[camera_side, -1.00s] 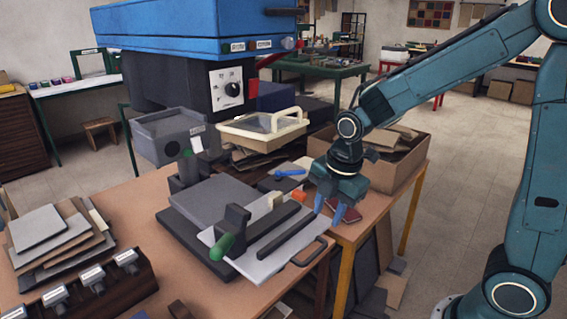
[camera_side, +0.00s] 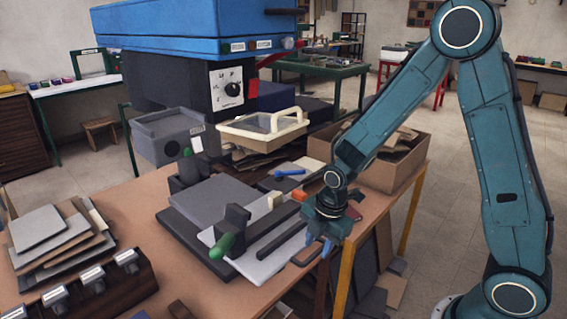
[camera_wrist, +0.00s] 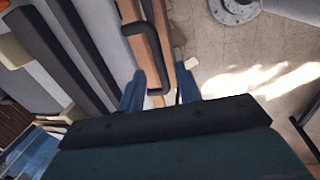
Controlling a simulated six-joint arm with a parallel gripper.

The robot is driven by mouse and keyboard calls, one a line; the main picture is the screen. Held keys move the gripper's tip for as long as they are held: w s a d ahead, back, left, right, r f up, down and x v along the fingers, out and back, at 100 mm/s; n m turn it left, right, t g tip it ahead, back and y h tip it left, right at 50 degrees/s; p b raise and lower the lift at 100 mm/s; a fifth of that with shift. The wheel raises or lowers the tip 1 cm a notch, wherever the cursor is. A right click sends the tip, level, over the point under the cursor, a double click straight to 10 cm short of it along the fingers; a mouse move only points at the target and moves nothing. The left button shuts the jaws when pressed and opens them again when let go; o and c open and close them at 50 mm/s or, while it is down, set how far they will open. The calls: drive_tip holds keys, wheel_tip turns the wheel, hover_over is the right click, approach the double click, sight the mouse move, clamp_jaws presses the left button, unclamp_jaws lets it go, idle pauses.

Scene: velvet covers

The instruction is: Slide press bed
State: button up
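The press bed (camera_side: 262,268) is a light grey plate with black bars, on the dark base of the press at the front of the table. Its black U-shaped handle (camera_side: 300,262) sticks out at the right front edge. My gripper (camera_side: 318,247) points down just above and beside this handle. In the wrist view the handle (camera_wrist: 150,50) runs down, and its near end shows in the gap between the two blue fingers of my gripper (camera_wrist: 161,88). The fingers are apart. I cannot tell whether they touch the handle.
A green-tipped lever (camera_side: 221,246) stands at the bed's front left. A cardboard box (camera_side: 385,175) sits behind my gripper. The blue press head (camera_side: 195,38) hangs above at the back. Stacked boards (camera_side: 45,235) lie at the left. Open floor is to the right.

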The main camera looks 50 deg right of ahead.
drive_tip(key=shift+w+f, duration=0.15)
drive_tip(key=shift+f, duration=0.75)
clamp_jaws()
